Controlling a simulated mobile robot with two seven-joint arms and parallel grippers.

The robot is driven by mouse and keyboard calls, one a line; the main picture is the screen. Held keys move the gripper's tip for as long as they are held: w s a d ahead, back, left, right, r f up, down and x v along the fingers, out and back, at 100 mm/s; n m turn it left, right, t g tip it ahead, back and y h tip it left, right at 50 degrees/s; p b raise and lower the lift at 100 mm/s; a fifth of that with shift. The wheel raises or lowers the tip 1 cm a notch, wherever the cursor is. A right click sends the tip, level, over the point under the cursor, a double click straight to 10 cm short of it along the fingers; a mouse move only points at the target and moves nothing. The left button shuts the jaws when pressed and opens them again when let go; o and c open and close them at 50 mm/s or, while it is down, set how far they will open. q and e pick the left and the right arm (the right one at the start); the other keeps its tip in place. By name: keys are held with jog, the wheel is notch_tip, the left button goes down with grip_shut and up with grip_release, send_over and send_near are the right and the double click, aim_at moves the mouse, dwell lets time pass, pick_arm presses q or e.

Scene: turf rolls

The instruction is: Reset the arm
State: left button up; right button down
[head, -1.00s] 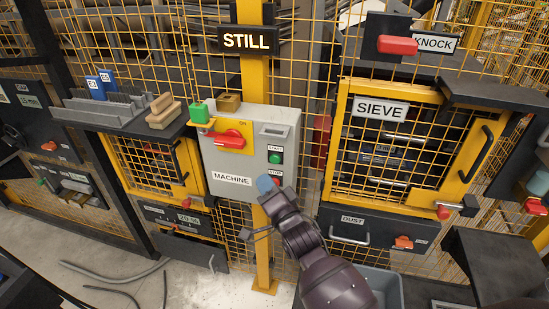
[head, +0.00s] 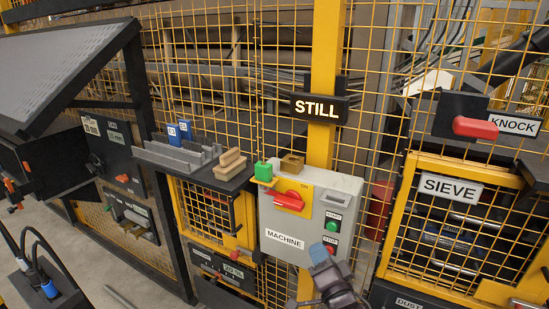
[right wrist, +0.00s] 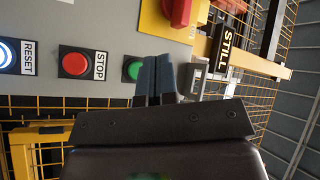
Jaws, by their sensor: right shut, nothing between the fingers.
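My right gripper (head: 321,256) is shut and empty, its blue fingertips in front of the lower right part of the grey machine panel (head: 275,215). In the head view it overlaps the area just below the red STOP button (head: 330,250); the green START button (head: 334,226) is above that. In the right wrist view the shut fingertips (right wrist: 155,78) partly cover a green button (right wrist: 132,68). The red STOP button (right wrist: 75,62) and a lit RESET button (right wrist: 8,53) are to its left. Contact with the panel cannot be told. My left gripper is not in view.
A red rotary switch (head: 289,201) sits on the panel's yellow plate. A yellow mesh fence stands behind. The sieve cabinet (head: 450,245) and red knock handle (head: 475,128) are at the right. A dark shelf with a wooden-handled brush (head: 230,164) is left of the panel.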

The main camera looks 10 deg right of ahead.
jog(key=s+d+f+n+g+h, duration=0.2)
jog(key=s+d+f+n+g, duration=0.2)
jog(key=s+f, duration=0.6)
jog(key=s+d+f+n+g+h, duration=0.1)
jog(key=s+d+f+n+g, duration=0.3)
jog(key=s+f, duration=0.6)
jog(key=s+d+n, duration=0.2)
jog(key=s+d, duration=0.1)
jog(key=s, duration=0.1)
jog(key=shift+s+d+g+h, duration=0.3)
jog(key=shift+s+d+h, duration=0.1)
jog(key=shift+s, duration=0.2)
